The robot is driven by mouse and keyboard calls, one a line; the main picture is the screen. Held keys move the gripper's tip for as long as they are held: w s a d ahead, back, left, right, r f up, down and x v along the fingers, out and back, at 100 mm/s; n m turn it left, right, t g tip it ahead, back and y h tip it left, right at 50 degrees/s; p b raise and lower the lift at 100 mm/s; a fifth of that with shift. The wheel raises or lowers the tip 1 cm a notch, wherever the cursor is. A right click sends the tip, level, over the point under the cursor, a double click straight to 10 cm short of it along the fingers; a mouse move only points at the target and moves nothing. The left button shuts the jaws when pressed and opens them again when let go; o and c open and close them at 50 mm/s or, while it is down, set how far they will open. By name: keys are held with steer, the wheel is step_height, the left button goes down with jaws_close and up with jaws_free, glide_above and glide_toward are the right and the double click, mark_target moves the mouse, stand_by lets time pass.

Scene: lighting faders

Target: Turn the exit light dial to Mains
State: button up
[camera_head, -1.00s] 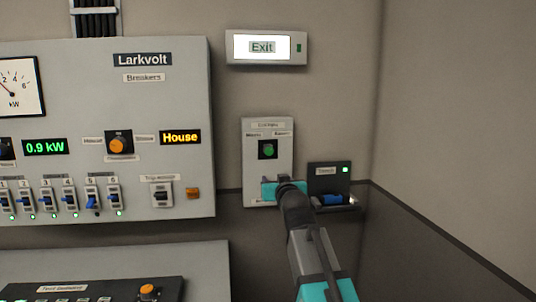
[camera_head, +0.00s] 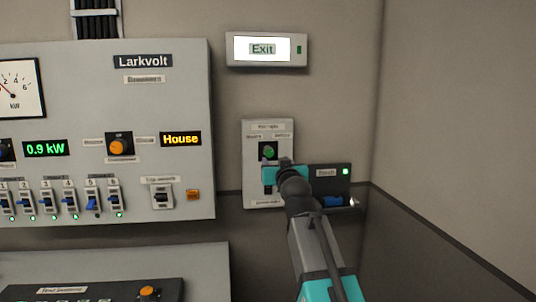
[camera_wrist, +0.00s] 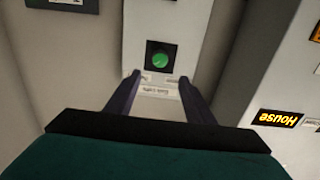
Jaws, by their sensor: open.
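The exit light dial is a round green knob (camera_head: 268,151) on a black square, set in a pale wall plate (camera_head: 250,184) with small blurred labels at its upper left and right. In the wrist view the green knob (camera_wrist: 160,59) is fully visible, with the plate around it. I cannot tell which label it points to. My gripper (camera_wrist: 158,77) is open and empty; its two dark fingers reach toward the plate on either side of the knob's line, apart from the knob. In the head view my gripper (camera_head: 276,162) covers the plate just below the knob.
The lit Exit sign (camera_head: 262,49) hangs above the plate. A dark box (camera_head: 329,183) with a green light and a blue part is close on the right. The large Larkvolt breaker panel (camera_head: 190,90) stands to the left. The wall between the sign and plate is clear.

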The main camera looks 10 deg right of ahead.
mark_target(269, 152)
steer(key=shift+w+p, duration=0.85)
steer(key=shift+w, duration=5.55)
steer(key=shift+c, duration=0.3)
steer(key=c, duration=1)
steer(key=shift+a, duration=0.1)
